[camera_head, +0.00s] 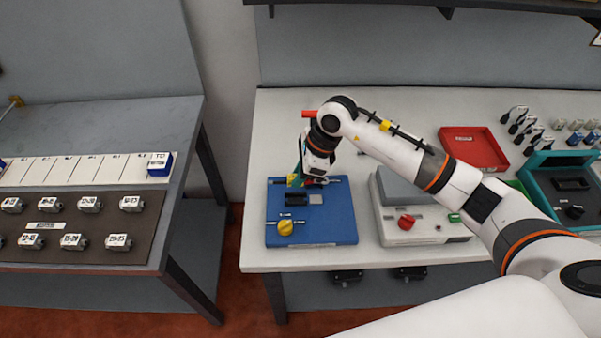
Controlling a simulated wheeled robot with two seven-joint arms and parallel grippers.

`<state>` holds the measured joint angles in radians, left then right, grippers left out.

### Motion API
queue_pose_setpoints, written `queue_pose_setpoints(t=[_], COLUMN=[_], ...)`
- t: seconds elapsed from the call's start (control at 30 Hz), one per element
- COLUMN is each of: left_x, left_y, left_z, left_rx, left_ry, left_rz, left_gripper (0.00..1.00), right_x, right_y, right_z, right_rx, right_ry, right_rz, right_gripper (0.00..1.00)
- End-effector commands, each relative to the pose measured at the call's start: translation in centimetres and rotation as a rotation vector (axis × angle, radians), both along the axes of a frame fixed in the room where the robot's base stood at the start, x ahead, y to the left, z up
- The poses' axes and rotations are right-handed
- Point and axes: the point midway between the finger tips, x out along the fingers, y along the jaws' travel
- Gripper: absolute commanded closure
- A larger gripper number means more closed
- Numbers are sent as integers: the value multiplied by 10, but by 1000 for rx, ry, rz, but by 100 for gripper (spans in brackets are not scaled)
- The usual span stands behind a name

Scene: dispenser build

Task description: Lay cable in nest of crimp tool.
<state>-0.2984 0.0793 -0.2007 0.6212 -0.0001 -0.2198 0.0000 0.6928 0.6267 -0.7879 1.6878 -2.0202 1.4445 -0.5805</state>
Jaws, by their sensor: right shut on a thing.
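My right gripper (312,180) reaches in from the right and points down over the back edge of a blue fixture (270,225), which looks like the crimp tool. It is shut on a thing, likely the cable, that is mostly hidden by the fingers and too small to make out. Whether the cable touches the nest cannot be told. My left gripper is not in view.
A grey-white machine with a red knob (406,221) stands right of the blue fixture. A red tray (474,147), several small connectors and a teal frame (541,185) lie farther right. A separate table with labelled parts (90,203) stands left across a gap.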

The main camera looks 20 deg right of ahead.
Motion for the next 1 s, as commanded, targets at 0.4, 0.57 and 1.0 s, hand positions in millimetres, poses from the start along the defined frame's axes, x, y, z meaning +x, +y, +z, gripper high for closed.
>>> queue_pose_setpoints(t=[0.4,0.57,1.0], left_x=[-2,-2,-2], left_y=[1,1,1], left_z=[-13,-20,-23], left_rx=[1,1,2], left_ry=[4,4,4], left_rz=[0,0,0], left_gripper=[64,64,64], right_x=[0,0,0], right_y=[0,0,0], right_z=[-26,-39,-46], right_rx=[0,1,0], right_ry=[3,3,0], right_rz=[-11,-10,-9], right_gripper=[100,100,100])
